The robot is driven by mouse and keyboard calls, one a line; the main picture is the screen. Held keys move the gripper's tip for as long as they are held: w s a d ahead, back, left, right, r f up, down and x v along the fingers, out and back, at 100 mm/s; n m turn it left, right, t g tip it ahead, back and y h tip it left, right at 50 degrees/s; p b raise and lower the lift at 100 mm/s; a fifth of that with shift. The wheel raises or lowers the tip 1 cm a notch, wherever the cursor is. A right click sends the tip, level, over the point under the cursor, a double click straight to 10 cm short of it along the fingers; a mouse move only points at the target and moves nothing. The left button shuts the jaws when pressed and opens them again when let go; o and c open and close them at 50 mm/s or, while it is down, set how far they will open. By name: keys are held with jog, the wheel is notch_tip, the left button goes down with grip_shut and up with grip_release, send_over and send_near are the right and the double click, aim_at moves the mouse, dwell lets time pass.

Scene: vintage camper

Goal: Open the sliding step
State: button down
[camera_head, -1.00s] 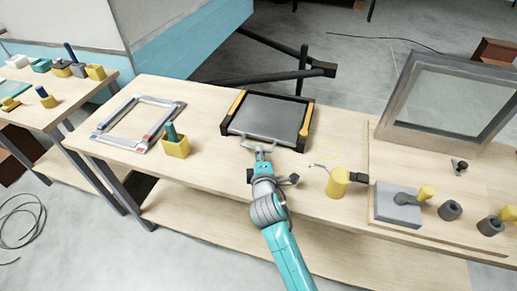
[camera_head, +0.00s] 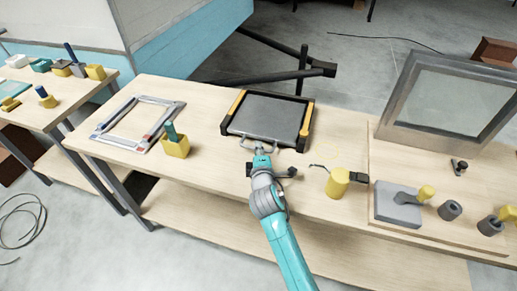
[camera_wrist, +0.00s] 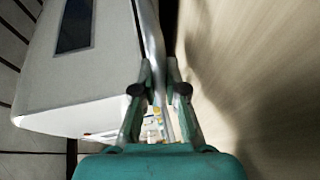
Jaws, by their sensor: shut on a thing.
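The sliding step (camera_head: 268,115) is a dark grey panel in a black frame with yellow side rails, lying on the wooden workbench. A thin grey handle (camera_head: 246,137) sticks out from its front edge. My gripper (camera_head: 262,149) is at this handle, on the near side of the step. In the wrist view, my gripper (camera_wrist: 160,80) has its two green fingers on either side of a grey bar (camera_wrist: 151,35), which looks like the handle, and is shut on it. The fingers hide part of the bar. The panel sits inside its frame.
A yellow block with a green-handled tool (camera_head: 175,146) and a silver frame (camera_head: 112,138) stand to the left. A yellow cylinder (camera_head: 337,183) and a grey block (camera_head: 397,204) stand to the right. The bench's front edge (camera_head: 300,213) runs under my arm.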

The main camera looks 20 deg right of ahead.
aim_at(247, 183)
jog(key=s+a, duration=0.2)
jog(key=s, duration=0.1)
jog(key=s+a, duration=0.2)
jog(key=s, duration=0.1)
jog(key=s+a, duration=0.2)
jog(key=s, duration=0.1)
jog(key=shift+s+a, duration=0.1)
jog(key=shift+a, duration=0.25)
jog(key=c, duration=1.5)
grip_release()
jog(key=v, duration=1.2)
